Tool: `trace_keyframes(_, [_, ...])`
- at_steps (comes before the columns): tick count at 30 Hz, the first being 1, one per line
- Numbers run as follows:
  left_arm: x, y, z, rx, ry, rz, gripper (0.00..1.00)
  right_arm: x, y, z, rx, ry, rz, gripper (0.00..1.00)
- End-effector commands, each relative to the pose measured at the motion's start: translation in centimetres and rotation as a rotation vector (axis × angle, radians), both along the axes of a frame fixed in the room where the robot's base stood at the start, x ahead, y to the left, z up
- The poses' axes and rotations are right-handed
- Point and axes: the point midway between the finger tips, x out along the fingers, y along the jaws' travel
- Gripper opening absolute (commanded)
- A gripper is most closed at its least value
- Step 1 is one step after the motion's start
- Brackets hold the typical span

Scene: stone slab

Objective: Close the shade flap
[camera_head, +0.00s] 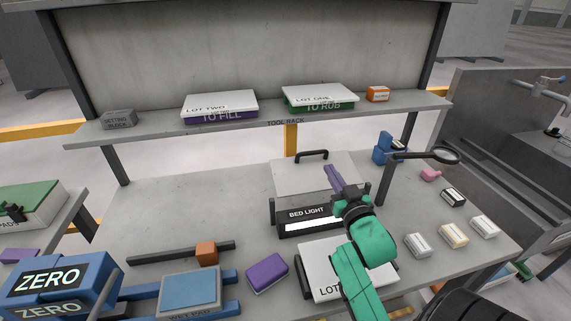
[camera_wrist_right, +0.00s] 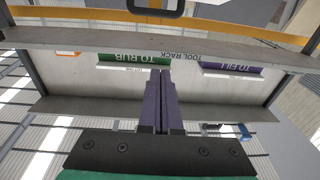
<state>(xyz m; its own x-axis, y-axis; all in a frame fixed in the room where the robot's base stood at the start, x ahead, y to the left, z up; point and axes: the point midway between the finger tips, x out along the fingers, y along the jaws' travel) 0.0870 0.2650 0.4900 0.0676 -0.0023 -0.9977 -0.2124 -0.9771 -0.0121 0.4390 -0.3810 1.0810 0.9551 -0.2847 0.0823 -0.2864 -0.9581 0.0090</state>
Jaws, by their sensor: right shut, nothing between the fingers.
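The bed light box (camera_head: 306,218) stands mid-bench, with a dark front label and a white strip lit along its face. A grey panel (camera_head: 300,177), which looks like the shade flap, is on top with a black handle (camera_head: 311,155) at its far edge. I cannot tell its exact tilt. My right gripper (camera_head: 332,175) is shut and empty, its purple fingers over the panel's right part, right of the handle. I cannot tell whether they touch it. In the right wrist view, the shut fingers (camera_wrist_right: 163,75) point toward a dark handle (camera_wrist_right: 156,8) at the top edge. My left gripper is out of view.
The tool rack shelf (camera_head: 270,120) crosses behind the box, holding two lidded trays. A magnifier (camera_head: 437,155) on a post stands to the right, near several small boxes. A white-topped lot box (camera_head: 318,278) lies under my right arm. The bench left of the light is mostly clear.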

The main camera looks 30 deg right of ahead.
Motion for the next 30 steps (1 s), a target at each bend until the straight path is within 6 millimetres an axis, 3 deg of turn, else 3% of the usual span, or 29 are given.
trace_keyframes(2, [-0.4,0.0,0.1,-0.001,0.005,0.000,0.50,-1.1,-1.1,-0.8,0.030,0.030,-0.039,0.00])
trace_keyframes(4, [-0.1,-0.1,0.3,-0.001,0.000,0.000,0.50,-0.7,-1.3,-0.7,0.032,0.032,-0.042,0.00])
trace_keyframes(9, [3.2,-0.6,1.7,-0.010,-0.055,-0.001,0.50,2.3,-2.2,-0.3,0.029,0.030,-0.039,0.00])
trace_keyframes(12, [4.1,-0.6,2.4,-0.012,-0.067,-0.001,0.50,4.4,-2.9,-0.1,0.029,0.029,-0.038,0.00])
trace_keyframes(18, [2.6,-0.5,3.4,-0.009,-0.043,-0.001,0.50,8.6,-4.3,0.1,0.029,0.029,-0.038,0.00])
trace_keyframes(21, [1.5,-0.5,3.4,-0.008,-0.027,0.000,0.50,9.8,-4.7,-1.6,0.031,0.032,-0.038,0.00])
trace_keyframes(30, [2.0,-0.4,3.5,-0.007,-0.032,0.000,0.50,11.1,-5.1,-3.1,0.028,0.030,-0.037,0.00])
